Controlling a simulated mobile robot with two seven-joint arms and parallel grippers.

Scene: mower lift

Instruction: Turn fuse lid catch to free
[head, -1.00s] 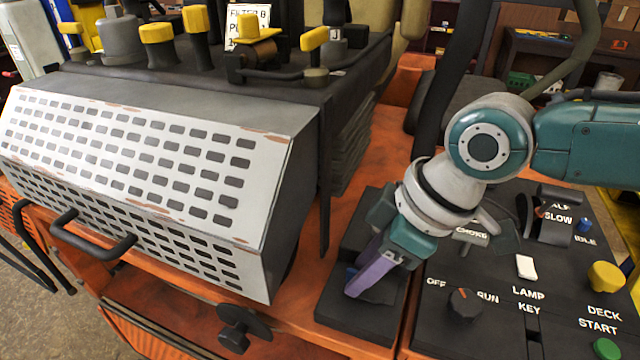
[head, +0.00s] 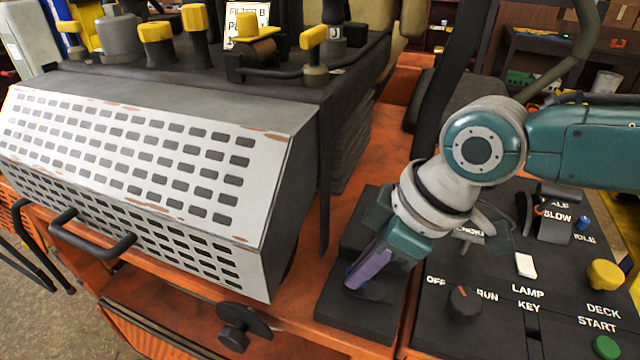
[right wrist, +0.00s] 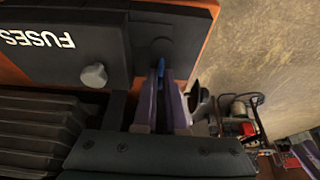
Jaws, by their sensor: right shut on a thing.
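The black fuse box lid (right wrist: 35,60), marked FUSES, shows in the right wrist view with a round grey knob on it. In the head view the fuse box (head: 345,314) is the black block on the orange body, partly covered by my gripper. A small blue catch (right wrist: 162,70) sits at the lid's end between my purple fingertips. My right gripper (right wrist: 164,92) is shut on the catch. In the head view my right gripper (head: 362,272) reaches down onto the box from the right, tilted. The fingers hide most of the catch there. My left gripper is not in view.
A perforated grey guard (head: 140,160) with a black handle (head: 90,236) stands left of the box. A control panel (head: 500,330) with a rotary key knob (head: 464,303), white lamp switch (head: 525,265) and yellow knob (head: 605,275) lies close on the right.

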